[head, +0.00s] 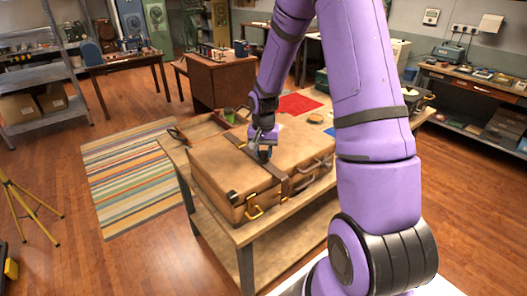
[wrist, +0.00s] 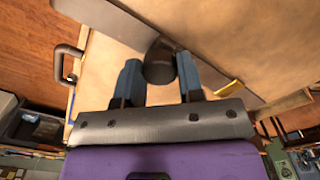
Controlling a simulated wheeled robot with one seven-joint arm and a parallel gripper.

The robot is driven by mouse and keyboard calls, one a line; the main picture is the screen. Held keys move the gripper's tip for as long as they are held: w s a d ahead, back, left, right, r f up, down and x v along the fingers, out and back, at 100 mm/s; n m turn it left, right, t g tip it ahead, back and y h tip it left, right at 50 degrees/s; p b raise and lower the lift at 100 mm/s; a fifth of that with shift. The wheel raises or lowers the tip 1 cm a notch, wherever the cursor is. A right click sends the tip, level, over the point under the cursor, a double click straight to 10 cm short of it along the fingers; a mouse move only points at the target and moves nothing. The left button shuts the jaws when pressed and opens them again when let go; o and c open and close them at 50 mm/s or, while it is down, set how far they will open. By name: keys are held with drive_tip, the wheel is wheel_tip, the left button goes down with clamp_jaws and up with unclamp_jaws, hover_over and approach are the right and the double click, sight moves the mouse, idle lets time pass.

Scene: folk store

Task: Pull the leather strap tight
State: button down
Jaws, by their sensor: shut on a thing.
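A tan suitcase (head: 222,163) lies flat on a wooden table in the head view, with brass clasps (head: 254,211) and a handle (head: 308,178) on its near side. A dark brown leather strap (head: 276,173) runs across its lid and down the near side. My gripper (head: 264,152) is over the middle of the lid, pointing down. In the wrist view, a dark brown curled part of the strap (wrist: 160,62) sits between the fingers of my gripper (wrist: 160,74), above the tan lid (wrist: 225,38). The fingers hide part of the strap, and its buckle cannot be made out.
The wooden table (head: 245,236) also holds an open box (head: 203,130), a green cup (head: 229,115) and a red cloth (head: 299,104) behind the suitcase. A striped rug (head: 125,180) lies on the floor at left. A yellow tripod (head: 30,205) stands farther left.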

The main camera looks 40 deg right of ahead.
drive_tip(key=shift+w, duration=1.95)
drive_tip(key=shift+r, duration=0.1)
drive_tip(key=c, duration=0.7)
unclamp_jaws()
drive_tip(key=shift+w, duration=0.1)
drive_tip(key=shift+c, duration=0.2)
wheel_tip(320, 180, up, 11)
drive_tip(key=shift+a, duration=0.1)
